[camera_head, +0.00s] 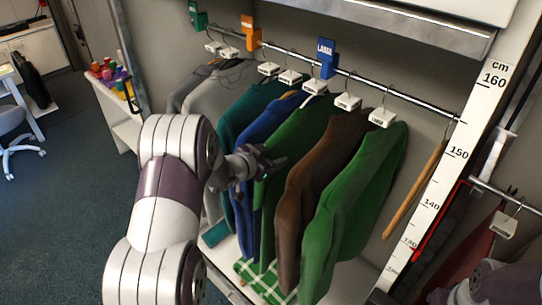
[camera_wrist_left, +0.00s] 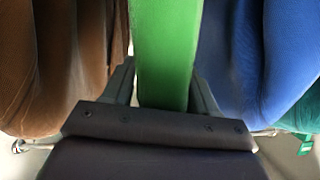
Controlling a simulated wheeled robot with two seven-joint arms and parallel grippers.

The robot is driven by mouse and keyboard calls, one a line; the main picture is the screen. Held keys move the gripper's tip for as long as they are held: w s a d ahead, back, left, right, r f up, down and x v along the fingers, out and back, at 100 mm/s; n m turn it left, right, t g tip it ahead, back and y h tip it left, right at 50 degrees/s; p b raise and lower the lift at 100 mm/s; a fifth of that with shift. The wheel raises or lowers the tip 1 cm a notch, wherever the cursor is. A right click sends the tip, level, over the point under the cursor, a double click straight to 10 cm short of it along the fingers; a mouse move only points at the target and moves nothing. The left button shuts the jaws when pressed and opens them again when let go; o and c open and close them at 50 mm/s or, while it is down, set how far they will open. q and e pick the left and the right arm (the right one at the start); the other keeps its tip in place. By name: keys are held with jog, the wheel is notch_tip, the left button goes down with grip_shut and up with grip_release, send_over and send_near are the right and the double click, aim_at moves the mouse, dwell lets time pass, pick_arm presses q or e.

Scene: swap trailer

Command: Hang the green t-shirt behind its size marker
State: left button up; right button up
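Two green garments hang on the rail. One green t-shirt (camera_head: 300,130) hangs between a blue and a brown garment, its hanger close to the blue LARGE marker (camera_head: 327,58); the other green garment (camera_head: 355,185) hangs at the right end of the row. My left gripper (camera_head: 276,163) is at the near edge of the first green t-shirt. In the left wrist view the green cloth (camera_wrist_left: 165,50) fills the gap between the fingers (camera_wrist_left: 164,85); whether they press on it cannot be told. Part of my right arm shows at the lower right; its gripper (camera_head: 392,296) is barely visible.
The blue garment (camera_head: 255,128) and brown garment (camera_head: 320,175) hang close on either side. An orange marker (camera_head: 250,33) and a green marker (camera_head: 197,15) sit further left on the rail (camera_head: 300,60). A height ruler (camera_head: 455,150) stands at the right. A green checked cloth (camera_head: 260,283) lies below.

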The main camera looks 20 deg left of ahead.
pick_arm(q)
jog(key=o, duration=0.3)
jog(key=shift+w, duration=0.1)
jog(key=shift+s+r, duration=0.2)
jog(key=shift+s, duration=0.15)
jog(key=p+v, duration=0.6)
jog(key=v, duration=0.6)
jog(key=shift+f, duration=0.1)
